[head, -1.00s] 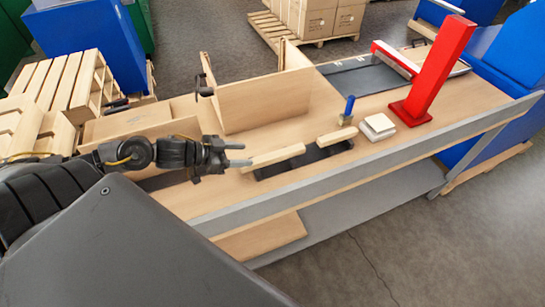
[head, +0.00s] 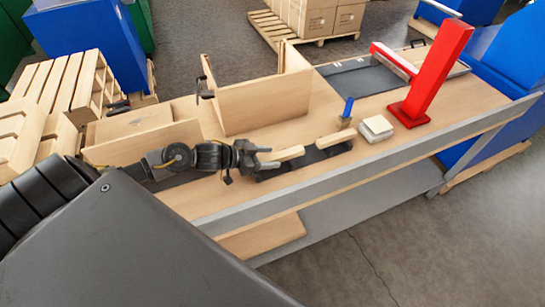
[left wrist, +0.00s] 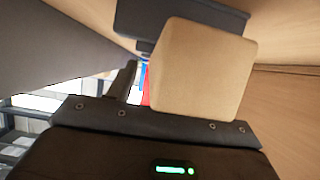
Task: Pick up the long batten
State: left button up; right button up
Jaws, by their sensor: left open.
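The long batten (head: 290,153), a pale wooden bar, lies on a dark mat on the workbench, near the middle of the head view. My left gripper (head: 271,157) is open at the batten's left end, with its fingers seeming to lie to either side of it. In the left wrist view the batten's end (left wrist: 203,68) fills the upper middle, close to the camera. One dark finger (left wrist: 123,82) shows to its left; the other is not clear there. I cannot tell whether either finger touches the wood. My right gripper is not in view.
A shorter batten (head: 336,138) lies just right of the long one. Beyond it are a blue-handled tool (head: 347,112), a pale stacked block (head: 376,128) and a red post (head: 434,75). A wooden panel (head: 265,104) stands behind. A grey rail (head: 350,174) edges the bench's front.

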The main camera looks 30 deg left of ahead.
aim_at(268, 158)
pick_arm(q)
jog(key=shift+w, duration=0.1)
jog(key=c, duration=1.1)
notch_tip(268, 158, up, 10)
